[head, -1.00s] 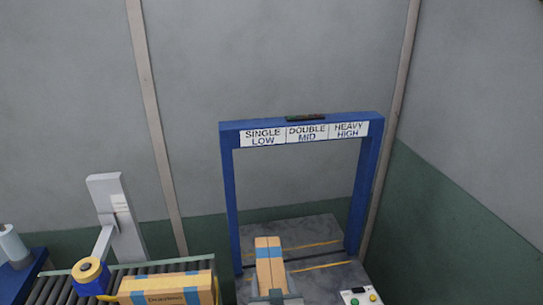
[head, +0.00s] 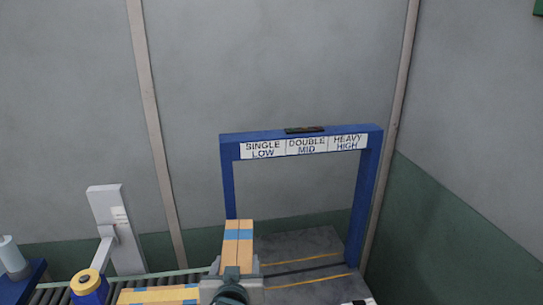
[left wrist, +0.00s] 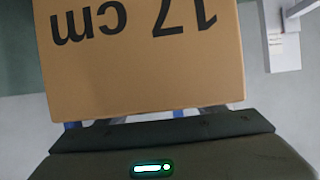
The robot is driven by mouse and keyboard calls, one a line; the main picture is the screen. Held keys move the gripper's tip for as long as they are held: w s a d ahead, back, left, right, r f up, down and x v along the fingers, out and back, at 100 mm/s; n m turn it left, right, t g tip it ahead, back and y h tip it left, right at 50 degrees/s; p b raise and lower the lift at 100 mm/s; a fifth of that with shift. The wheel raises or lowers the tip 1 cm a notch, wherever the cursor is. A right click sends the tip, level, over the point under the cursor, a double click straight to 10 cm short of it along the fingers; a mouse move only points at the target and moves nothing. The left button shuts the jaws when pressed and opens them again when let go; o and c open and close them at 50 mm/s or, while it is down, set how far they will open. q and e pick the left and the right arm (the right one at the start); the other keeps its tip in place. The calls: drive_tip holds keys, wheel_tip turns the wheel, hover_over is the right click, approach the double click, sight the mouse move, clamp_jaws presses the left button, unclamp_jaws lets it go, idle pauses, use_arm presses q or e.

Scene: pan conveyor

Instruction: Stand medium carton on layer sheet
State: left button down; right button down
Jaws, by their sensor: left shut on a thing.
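My left gripper (head: 237,268) is shut on a tan carton (head: 238,243) with blue tape bands, held up in front of the blue gate's left post. In the left wrist view the carton (left wrist: 140,65) fills the upper middle, its "17 cm" print upside down, above the dark gripper body (left wrist: 165,150). The gripper hides the carton's near end. I cannot make out a layer sheet. My right gripper is not in view.
A blue gate (head: 370,190) labelled SINGLE LOW, DOUBLE MID, HEAVY HIGH spans a grey surface (head: 325,243) with yellow lines, clear at right. At lower left, another taped carton (head: 160,296) lies by a roller conveyor (head: 60,297), near a yellow-and-blue roll (head: 88,287) and a grey post (head: 118,230).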

use_arm(q)
drive_tip(key=a+r, duration=0.5)
drive_tip(key=r, duration=0.5)
drive_tip(key=a+r+m+h, duration=0.1)
drive_tip(key=a+r, duration=0.4)
drive_tip(key=r, duration=0.5)
drive_tip(key=shift+w+a+r, duration=0.15)
wheel_tip(320, 180, down, 18)
drive_tip(key=a+b, duration=0.1)
drive_tip(key=b, duration=1.4)
drive_tip(key=shift+s+a+b, duration=0.25)
drive_tip(key=shift+b, duration=0.1)
drive_tip(key=shift+a, duration=0.1)
